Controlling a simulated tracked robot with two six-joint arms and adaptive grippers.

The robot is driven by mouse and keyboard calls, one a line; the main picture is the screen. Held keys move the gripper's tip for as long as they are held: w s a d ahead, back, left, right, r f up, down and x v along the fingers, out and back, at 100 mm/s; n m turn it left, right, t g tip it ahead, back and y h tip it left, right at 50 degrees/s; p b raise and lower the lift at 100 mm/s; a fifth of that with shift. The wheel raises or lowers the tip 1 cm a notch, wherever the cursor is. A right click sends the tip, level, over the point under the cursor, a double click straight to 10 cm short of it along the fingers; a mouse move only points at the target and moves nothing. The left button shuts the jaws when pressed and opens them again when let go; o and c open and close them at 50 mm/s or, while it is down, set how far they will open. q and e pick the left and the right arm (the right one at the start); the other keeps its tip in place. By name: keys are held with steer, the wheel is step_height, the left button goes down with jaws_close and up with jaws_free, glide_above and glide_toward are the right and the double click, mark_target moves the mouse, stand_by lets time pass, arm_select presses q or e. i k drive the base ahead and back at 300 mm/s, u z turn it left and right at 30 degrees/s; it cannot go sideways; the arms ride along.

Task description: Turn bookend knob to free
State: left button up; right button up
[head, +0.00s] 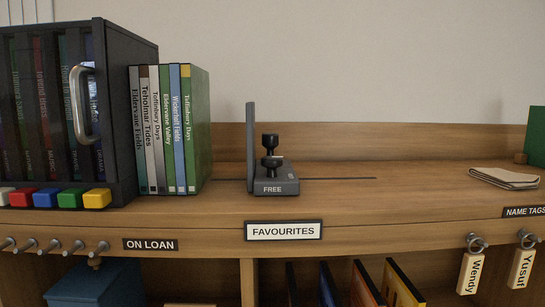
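The grey bookend (250,147) stands upright on the wooden shelf top, to the right of a row of DVD cases and apart from them. Its base (284,186) carries a label reading FREE on the front. A black knob (271,163) sits on top of the base, with a second black knob-like part (270,141) above it. I cannot make out a pointer on the knob clearly. Neither of my grippers is in the head view.
DVD cases (170,130) stand beside a dark cabinet (135,100) with a metal handle (82,103). A slot line (340,179) runs along the shelf (400,205). A folded cloth (503,178) lies at right. Tags hang on hooks below. Shelf space right of the bookend is clear.

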mark_target(271, 162)
steer(key=z, duration=0.2)
steer(key=k, duration=0.5)
steer(key=u, duration=1.95)
steer(key=k, duration=1.5)
steer(key=z, duration=0.7)
steer(key=i, duration=1)
